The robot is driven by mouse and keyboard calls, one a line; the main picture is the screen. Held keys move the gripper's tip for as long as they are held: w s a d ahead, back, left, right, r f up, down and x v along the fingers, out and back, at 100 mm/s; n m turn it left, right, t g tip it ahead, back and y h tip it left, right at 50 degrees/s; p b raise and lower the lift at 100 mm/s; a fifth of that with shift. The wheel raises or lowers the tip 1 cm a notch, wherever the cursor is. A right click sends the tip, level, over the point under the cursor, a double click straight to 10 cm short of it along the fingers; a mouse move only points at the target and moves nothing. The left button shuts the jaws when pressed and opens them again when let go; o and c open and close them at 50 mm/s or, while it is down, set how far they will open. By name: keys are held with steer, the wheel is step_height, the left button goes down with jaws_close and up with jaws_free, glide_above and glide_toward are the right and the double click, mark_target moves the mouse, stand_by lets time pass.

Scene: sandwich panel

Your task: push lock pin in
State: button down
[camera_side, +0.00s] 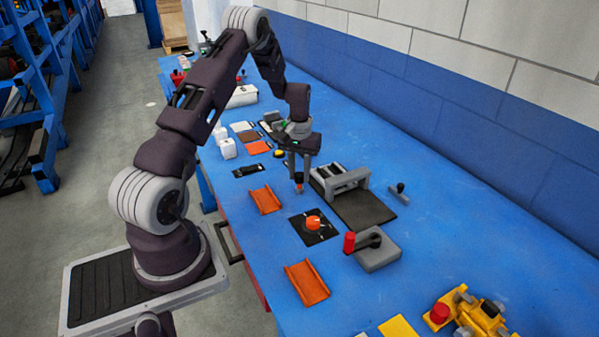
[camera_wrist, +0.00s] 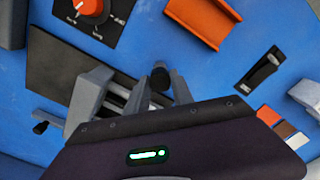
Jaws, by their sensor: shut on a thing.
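My gripper (camera_side: 299,181) is low, just left of the block in the side view. In the wrist view its fingers (camera_wrist: 160,92) are shut on a dark round-ended piece (camera_wrist: 160,77), which looks like the lock pin. How far the pin sits in the block is hidden by the fingers and the wrist.
An orange knob on a black panel (camera_side: 314,223), orange channels (camera_side: 265,199) (camera_side: 306,283) and a red-handled lever on a grey base (camera_side: 376,250) stand nearby. A small dark-ended piece (camera_side: 399,192) lies right of the block. The table toward the wall is clear.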

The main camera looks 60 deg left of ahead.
stand_by(0.4)
steer(key=shift+f, duration=1.2)
steer(key=c, duration=1.1)
jaws_free()
